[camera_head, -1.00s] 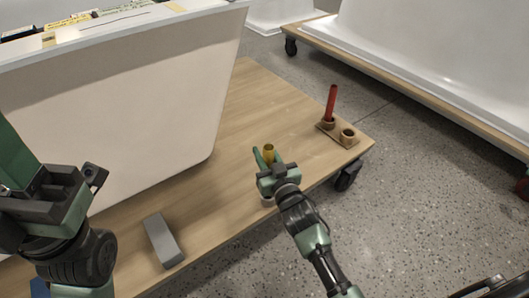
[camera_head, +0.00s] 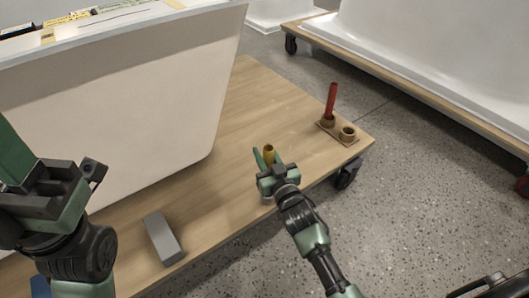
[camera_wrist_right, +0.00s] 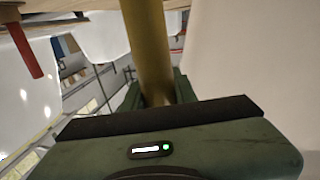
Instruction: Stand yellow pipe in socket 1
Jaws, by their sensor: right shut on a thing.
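The yellow pipe (camera_head: 269,153) is upright in my right gripper (camera_head: 270,168), near the front edge of the wooden platform. In the right wrist view the yellow pipe (camera_wrist_right: 148,45) stands between the fingers, and its far end is out of frame. Whether its lower end touches the platform is hidden. A small brown base at the platform's right corner carries two round sockets. One holds an upright red pipe (camera_head: 331,100); the other, the right socket (camera_head: 348,133), is empty. No numbers are readable. My left gripper (camera_head: 62,175) is at the left, partly cut off.
The wooden platform (camera_head: 235,130) is clear between my right gripper and the sockets. A large pale tub shell (camera_head: 130,120) stands at its left. A grey block (camera_head: 162,238) lies near the front edge. A white tub (camera_head: 430,60) on a wheeled platform is beyond the floor gap.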

